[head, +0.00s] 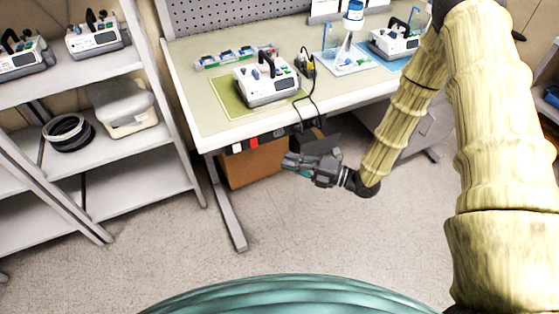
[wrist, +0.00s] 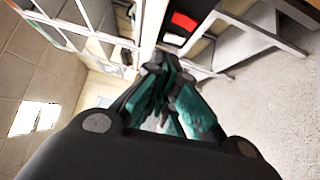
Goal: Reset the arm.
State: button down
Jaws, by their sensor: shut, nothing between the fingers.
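My gripper (head: 292,163) hangs in front of the workbench, below the level of its top, at the end of my bent arm. It points to the left in the head view. In the wrist view the teal fingers of my gripper (wrist: 168,66) are together with nothing between them. A white infusion pump (head: 266,84) stands on a green mat (head: 228,101) on the bench, above and behind my gripper and apart from it. A second pump (head: 394,42) stands on a blue mat at the right, partly behind my arm.
The workbench (head: 200,118) has a cable over its front edge and a red switch (head: 254,142) under it. A cardboard box (head: 250,168) sits below. Grey shelves (head: 130,190) with pumps and a black coil (head: 68,133) stand at the left. The floor in front is clear.

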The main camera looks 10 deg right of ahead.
jog(key=shift+s+d, duration=0.2)
jog(key=shift+d, duration=0.3)
